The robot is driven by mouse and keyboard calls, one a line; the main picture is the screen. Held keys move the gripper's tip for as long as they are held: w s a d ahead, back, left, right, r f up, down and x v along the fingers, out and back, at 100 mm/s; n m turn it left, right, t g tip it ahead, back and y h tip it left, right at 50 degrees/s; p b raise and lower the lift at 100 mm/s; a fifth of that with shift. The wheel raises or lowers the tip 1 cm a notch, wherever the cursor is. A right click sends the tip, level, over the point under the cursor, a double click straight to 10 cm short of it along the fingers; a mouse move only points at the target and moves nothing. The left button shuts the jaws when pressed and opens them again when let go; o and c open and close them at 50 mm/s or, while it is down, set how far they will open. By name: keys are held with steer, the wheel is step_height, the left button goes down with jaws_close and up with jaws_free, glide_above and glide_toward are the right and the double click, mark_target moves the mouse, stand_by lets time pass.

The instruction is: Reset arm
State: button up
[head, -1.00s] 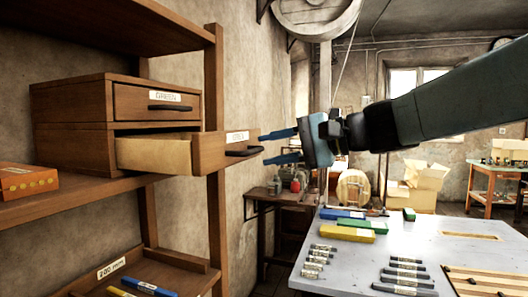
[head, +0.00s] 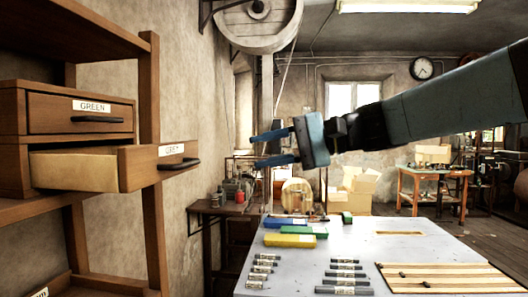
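My gripper (head: 274,147) is at the end of my blue-grey arm, which reaches in from the right in the head view. Its two blue fingers point left and are spread apart with nothing between them. It hangs in the air above the far left part of the grey table (head: 375,243). To its left, a lower drawer (head: 75,171) stands pulled out of a wooden cabinet, its black handle near but apart from my fingertips. The upper drawer (head: 80,113), labelled GREEN, is shut.
The table holds blue (head: 285,223), yellow (head: 290,240) and green (head: 305,231) blocks, several small grey cylinders and a slatted wooden board (head: 445,278). A wooden wheel (head: 257,20) hangs above, left of centre. Boxes (head: 357,190) stand behind the table.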

steer(key=s+d+f+t+h, duration=0.2)
steer(key=s+d+f+h, duration=0.2)
steer(key=d+f+h, duration=0.3)
steer(key=s+d+f+t+h, duration=0.2)
steer(key=s+d+f+h, duration=0.2)
steer(key=d+f+h, duration=0.4)
steer(key=d+f, duration=0.7)
steer(key=d, duration=0.3)
steer(key=shift+d+f+n+t+h, duration=0.3)
steer(key=shift+d+f+n, duration=0.05)
steer(key=shift+n, duration=0.05)
